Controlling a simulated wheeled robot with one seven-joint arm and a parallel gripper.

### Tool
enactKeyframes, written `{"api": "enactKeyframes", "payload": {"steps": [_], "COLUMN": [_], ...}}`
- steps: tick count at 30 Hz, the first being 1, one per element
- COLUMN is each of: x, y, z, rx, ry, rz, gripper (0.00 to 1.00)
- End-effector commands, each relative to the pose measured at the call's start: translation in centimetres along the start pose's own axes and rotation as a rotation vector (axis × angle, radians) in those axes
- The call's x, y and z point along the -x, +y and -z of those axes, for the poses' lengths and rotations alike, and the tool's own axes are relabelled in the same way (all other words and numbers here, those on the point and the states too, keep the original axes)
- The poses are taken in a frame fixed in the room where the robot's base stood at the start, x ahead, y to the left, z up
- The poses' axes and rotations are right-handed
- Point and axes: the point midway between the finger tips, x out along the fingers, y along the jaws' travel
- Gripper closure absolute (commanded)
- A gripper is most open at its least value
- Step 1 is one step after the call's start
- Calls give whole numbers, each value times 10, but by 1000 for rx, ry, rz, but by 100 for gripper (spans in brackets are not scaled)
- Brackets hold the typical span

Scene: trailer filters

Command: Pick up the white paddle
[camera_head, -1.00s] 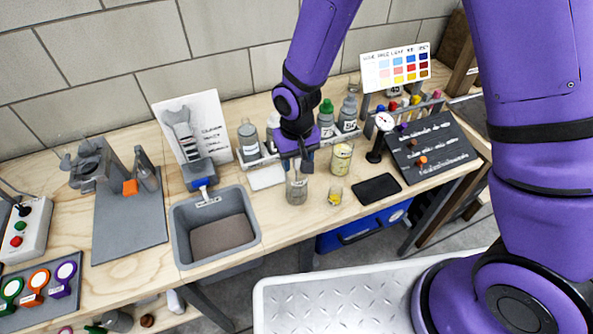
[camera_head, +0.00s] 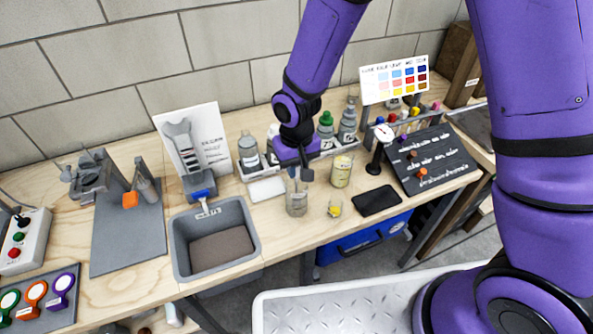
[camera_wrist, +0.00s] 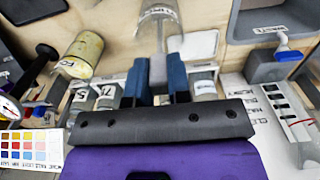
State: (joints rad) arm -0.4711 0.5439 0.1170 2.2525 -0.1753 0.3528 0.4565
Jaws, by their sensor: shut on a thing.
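My gripper (camera_head: 303,176) is over the clear glass jar (camera_head: 296,204) near the front of the bench. In the wrist view its two blue fingers (camera_wrist: 158,78) are shut on a pale grey-white piece, which I take to be the handle of the white paddle (camera_wrist: 158,66). A thin pale stem seems to run from it toward the glass jar, which also shows in the wrist view (camera_wrist: 158,22). The paddle's lower end is hard to make out through the glass. I cannot tell whether it touches the jar.
A small cup with yellow contents (camera_head: 334,209) and a yellowish jar (camera_head: 341,171) stand to the right. A grey sink (camera_head: 180,245) is left of the jar. Bottles (camera_head: 249,150) stand in a rack behind.

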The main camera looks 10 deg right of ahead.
Motion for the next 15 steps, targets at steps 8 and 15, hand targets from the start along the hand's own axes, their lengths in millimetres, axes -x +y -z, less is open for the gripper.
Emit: {"api": "enactKeyframes", "payload": {"steps": [8,15], "x": [46,96], "y": [0,0], "z": [1,1], "rx": [0,0], "ry": [5,6], "rz": [1,1], "gripper": [100,100]}}
